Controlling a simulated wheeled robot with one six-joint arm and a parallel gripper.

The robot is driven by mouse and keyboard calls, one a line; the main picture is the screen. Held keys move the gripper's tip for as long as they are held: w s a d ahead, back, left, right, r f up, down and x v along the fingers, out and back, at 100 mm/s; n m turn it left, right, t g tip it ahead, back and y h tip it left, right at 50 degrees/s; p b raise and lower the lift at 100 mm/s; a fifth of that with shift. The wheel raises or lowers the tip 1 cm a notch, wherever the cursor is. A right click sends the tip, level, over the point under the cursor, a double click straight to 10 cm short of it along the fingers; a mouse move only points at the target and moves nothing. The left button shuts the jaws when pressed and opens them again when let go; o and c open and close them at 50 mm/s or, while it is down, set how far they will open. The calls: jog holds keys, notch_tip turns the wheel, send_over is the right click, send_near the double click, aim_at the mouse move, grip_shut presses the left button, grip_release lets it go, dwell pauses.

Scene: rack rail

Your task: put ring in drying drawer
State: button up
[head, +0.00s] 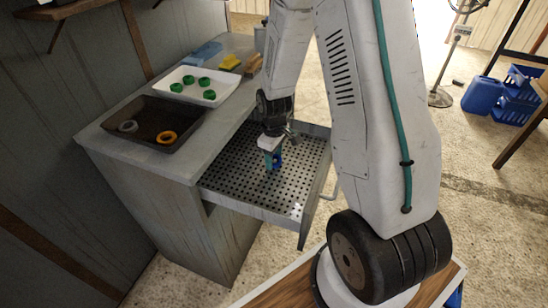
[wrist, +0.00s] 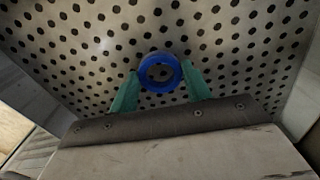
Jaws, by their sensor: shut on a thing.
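My gripper (head: 272,160) has teal fingers and is shut on a blue ring (head: 278,160). In the wrist view the ring (wrist: 160,72) sits between the two fingertips (wrist: 160,80), with its hole facing the camera. The drying drawer (head: 222,180) is pulled out from the grey cabinet and has a perforated metal floor. The gripper and ring are inside the drawer's outline, over the perforated floor. I cannot tell whether the ring touches the floor.
On the cabinet top, a dark tray (head: 115,113) holds an orange ring (head: 166,137) and a grey ring (head: 128,126). A white tray (head: 222,78) holds several green rings. A blue cloth (head: 204,52) and a yellow sponge (head: 229,62) lie behind. The drawer floor around the gripper is bare.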

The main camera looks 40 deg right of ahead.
jog(key=shift+f, duration=0.35)
jog(key=shift+f, duration=0.15)
jog(key=o, duration=1)
notch_tip(320, 180, up, 12)
jog(key=s+a+r+m, duration=0.1)
jog(key=s+a+r, duration=0.2)
jog(key=s+r, duration=0.3)
jog(key=s+a+r+m, duration=0.2)
jog(key=s+a+r, duration=0.25)
jog(key=r, duration=0.45)
jog(key=s+a+r, duration=0.1)
jog(key=s, duration=0.3)
jog(key=s+a+r+m, duration=0.1)
jog(key=s+r, duration=0.1)
jog(key=s, duration=0.3)
jog(key=s+r+m+t, duration=0.1)
jog(key=s+r, duration=0.1)
jog(key=s, duration=0.2)
jog(key=shift+s+a+r, duration=0.1)
jog(key=shift+s+a, duration=0.25)
jog(key=shift+a, duration=0.05)
